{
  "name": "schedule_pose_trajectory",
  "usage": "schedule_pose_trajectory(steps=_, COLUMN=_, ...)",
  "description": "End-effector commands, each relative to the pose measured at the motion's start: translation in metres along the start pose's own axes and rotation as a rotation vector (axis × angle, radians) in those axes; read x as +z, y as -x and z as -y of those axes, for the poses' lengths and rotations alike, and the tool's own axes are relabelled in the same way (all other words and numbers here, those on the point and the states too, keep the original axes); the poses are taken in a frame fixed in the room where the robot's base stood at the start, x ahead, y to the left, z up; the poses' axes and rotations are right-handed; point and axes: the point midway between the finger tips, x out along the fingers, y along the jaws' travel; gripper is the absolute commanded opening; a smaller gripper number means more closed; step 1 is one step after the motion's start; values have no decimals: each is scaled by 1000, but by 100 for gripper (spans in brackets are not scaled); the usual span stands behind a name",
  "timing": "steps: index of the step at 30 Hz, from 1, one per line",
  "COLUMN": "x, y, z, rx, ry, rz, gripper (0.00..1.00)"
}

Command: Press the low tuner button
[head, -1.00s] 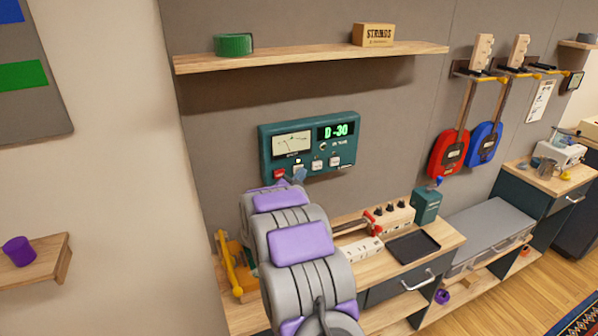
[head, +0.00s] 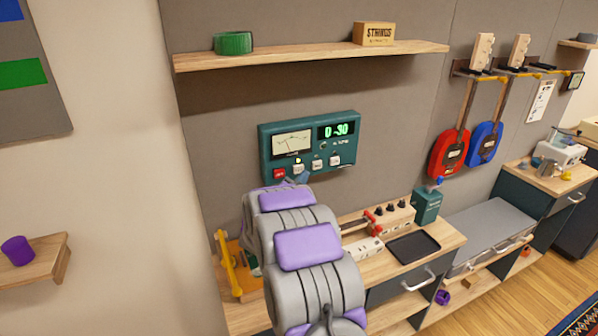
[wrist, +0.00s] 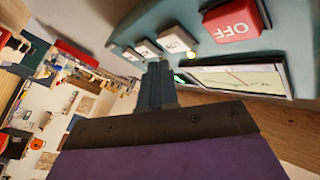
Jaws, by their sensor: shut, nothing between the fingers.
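The green tuner box (head: 264,150) is on the wall above the bench, with a needle meter and a display reading D -30. Along its lower edge are a red OFF button (head: 279,174) and a row of white buttons. The white button next to OFF (head: 299,169) seems to be the low one, but its label is hard to read; it also shows in the wrist view (wrist: 178,41). A small yellow light glows by it. My gripper (wrist: 158,66) is shut and empty, its tips just off the white buttons. I cannot tell whether they touch.
A wooden shelf (head: 300,58) with a green roll and a strings box runs above the tuner. Red and blue guitars (head: 448,152) hang at right.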

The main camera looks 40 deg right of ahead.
Motion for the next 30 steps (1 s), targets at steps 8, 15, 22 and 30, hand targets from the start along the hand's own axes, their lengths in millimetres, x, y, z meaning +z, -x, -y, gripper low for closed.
schedule_pose_trajectory(steps=8, x=-9, y=16, z=-13, rx=2, ry=0, rz=4, gripper=0)
schedule_pose_trajectory(steps=15, x=-21, y=30, z=-22, rx=0, ry=0, rz=0, gripper=0)
schedule_pose_trajectory(steps=22, x=-23, y=33, z=-24, rx=0, ry=1, rz=2, gripper=0)
schedule_pose_trajectory(steps=30, x=-23, y=33, z=-24, rx=0, ry=0, rz=1, gripper=0)
